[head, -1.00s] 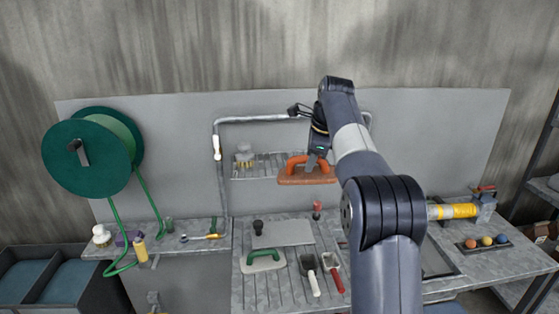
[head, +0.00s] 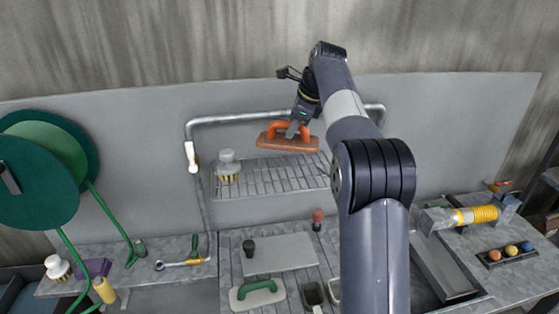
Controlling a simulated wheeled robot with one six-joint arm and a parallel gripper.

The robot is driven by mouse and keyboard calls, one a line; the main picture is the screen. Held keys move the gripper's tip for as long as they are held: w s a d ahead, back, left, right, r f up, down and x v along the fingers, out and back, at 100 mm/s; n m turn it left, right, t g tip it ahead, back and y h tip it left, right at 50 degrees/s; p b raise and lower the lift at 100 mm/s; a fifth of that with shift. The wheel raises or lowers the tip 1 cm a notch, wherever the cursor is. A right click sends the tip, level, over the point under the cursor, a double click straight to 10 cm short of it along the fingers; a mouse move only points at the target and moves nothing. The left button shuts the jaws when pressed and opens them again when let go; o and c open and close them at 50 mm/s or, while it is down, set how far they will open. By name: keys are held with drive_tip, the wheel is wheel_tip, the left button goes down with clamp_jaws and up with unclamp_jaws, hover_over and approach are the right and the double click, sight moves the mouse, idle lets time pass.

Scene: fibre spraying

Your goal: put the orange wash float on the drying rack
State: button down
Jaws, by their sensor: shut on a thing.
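The orange wash float (head: 286,142) is a flat orange-brown plate with an orange handle on top. My gripper (head: 296,126) is shut on its handle and holds it level. In the picture the float is just above the back part of the drying rack (head: 262,180), a wire shelf on the wall; the gap between them cannot be told exactly. My arm hides the rack's right end.
A brush with pale bristles (head: 228,166) stands at the rack's left end; the rack's middle is bare. A pipe frame (head: 240,119) surrounds the rack, with a white spray handle (head: 191,156) on its left. Below, a green-handled float (head: 257,292) lies on the ribbed bench.

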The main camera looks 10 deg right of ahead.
sight(309, 146)
wheel_tip(309, 146, down, 9)
drive_tip(key=shift+s+r, duration=0.1)
idle(0.4)
drive_tip(key=c, duration=1.3)
unclamp_jaws()
drive_tip(key=shift+f, duration=0.2)
drive_tip(key=shift+o, duration=0.2)
drive_tip(key=shift+r, duration=0.15)
drive_tip(key=v, duration=1.2)
drive_tip(key=shift+b, duration=0.35)
